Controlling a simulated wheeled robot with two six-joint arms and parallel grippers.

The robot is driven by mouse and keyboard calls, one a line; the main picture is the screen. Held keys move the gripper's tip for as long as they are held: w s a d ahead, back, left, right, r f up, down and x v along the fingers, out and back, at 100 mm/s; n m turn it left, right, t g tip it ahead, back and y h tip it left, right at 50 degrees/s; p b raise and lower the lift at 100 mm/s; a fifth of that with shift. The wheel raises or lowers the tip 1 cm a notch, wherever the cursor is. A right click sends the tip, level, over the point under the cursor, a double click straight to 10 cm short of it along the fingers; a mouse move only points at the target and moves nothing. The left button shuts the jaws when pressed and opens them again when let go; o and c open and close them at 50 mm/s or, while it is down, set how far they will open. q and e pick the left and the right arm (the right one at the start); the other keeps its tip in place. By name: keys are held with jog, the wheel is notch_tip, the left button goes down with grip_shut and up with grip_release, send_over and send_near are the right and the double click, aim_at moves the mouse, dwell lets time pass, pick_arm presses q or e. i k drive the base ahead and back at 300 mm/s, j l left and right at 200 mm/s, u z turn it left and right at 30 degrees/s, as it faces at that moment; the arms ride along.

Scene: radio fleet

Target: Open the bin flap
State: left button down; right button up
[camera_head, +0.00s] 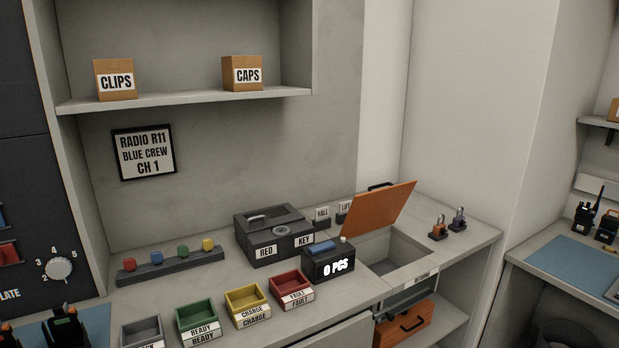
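The orange bin flap (379,207) stands raised and tilted over a square opening in the counter, with a dark handle at its top edge. The grey bin well (385,262) beneath it shows open, and I see no contents in the visible part. Neither of my grippers is in view, and nothing is seen touching the flap.
A black counter box reading 0 PCS (328,260) stands just left of the opening. A black key box (272,236) is behind it. Several small trays, among them a red one (290,287), line the front. Two small padlock-like items (438,228) stand right of the flap.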

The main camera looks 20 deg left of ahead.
aim_at(370, 211)
jog(key=i+l+u, duration=0.6)
jog(key=l, duration=0.3)
jog(key=i+l+u, duration=0.2)
jog(key=l, duration=0.15)
jog(key=i+l+u, duration=0.2)
jog(key=l, duration=0.15)
jog(key=l+u, duration=0.2)
jog(key=l, duration=0.2)
